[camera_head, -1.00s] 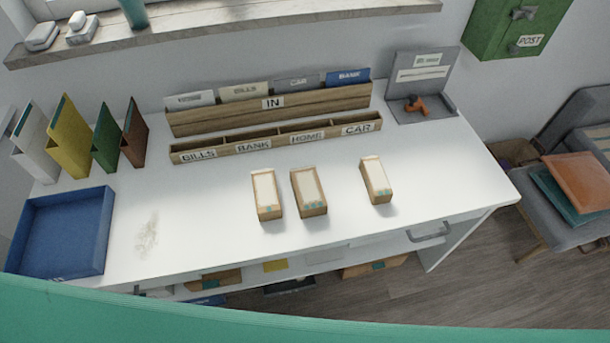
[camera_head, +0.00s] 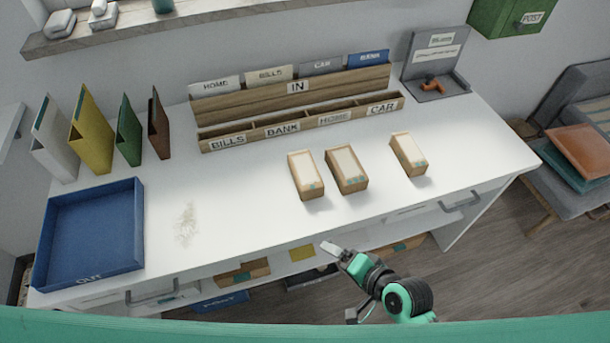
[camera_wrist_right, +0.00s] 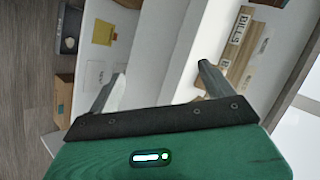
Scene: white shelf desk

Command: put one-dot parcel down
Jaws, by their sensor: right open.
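Three tan parcels with pale tops stand on the white desk (camera_head: 250,222): a left one (camera_head: 305,175), a middle one (camera_head: 346,169) and a right one (camera_head: 408,154). Each has a small teal mark at its near end; I cannot make out dots, so I cannot tell which is the one-dot parcel. My right gripper (camera_head: 333,250) is at the desk's front edge, below and apart from the parcels. In the right wrist view its fingers (camera_wrist_right: 160,85) are spread wide with nothing between them. My left gripper is not in view.
A blue OUT tray (camera_head: 140,225) sits at the desk's left, upright coloured folders (camera_head: 92,140) behind it. A wooden IN rack (camera_head: 290,95) and a labelled sorter (camera_head: 300,128) stand at the back. A shelf with boxes is under the desk. The desk's front middle is clear.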

